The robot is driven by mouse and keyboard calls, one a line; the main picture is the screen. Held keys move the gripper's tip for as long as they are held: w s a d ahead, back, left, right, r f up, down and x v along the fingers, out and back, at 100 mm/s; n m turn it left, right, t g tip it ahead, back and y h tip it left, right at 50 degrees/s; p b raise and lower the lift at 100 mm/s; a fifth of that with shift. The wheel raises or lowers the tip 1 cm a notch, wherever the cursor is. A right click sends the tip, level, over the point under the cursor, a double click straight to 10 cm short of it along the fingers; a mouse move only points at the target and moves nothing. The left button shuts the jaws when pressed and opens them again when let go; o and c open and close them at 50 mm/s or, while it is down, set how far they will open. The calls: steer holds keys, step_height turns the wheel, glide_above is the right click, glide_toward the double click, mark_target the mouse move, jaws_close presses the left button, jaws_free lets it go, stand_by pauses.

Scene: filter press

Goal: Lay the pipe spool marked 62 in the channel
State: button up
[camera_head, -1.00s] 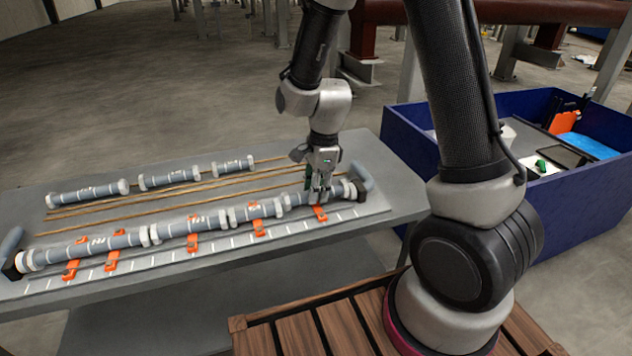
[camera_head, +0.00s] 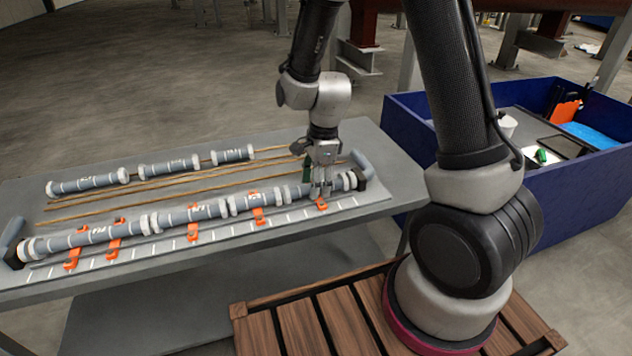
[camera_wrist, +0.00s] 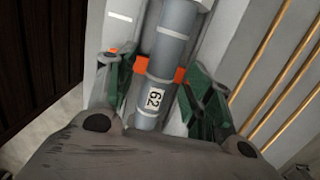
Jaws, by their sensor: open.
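The pipe spool marked 62 (camera_wrist: 174,48) is a grey cylinder with white bands and a white label. In the wrist view it lies between my gripper's two dark green fingers. My gripper (camera_head: 321,190) is open, with a finger on each side of the spool; whether they touch it I cannot tell. In the head view the spool (camera_head: 298,193) is at the right end of the row in the channel, in line with the others, partly hidden by my gripper. The channel (camera_head: 150,249) runs along the table's near side, with orange clips (camera_head: 259,216) along it.
Three other grey spools (camera_head: 168,165) lie on the table's far side. Thin brass rods (camera_head: 150,192) lie between them and the channel. Dark end blocks (camera_head: 361,179) close the row. A blue bin (camera_head: 560,190) with assorted items stands to the right.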

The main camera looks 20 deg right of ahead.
step_height(320, 180, up, 12)
steer(key=d, duration=0.1)
steer(key=shift+d, duration=0.2)
stand_by(0.6)
steer(key=s+d+r+n+t, duration=0.2)
steer(key=s+d+r+n, duration=0.4)
steer(key=s+n, duration=0.3)
steer(key=s+d+r+n+t+h, duration=0.1)
steer(key=s+d+r+n+t, duration=0.1)
steer(key=s+d+r+n, duration=0.5)
steer(key=s+r+n, duration=0.1)
steer(key=s+n, duration=0.1)
steer(key=s, duration=0.1)
steer(key=shift+r, duration=0.3)
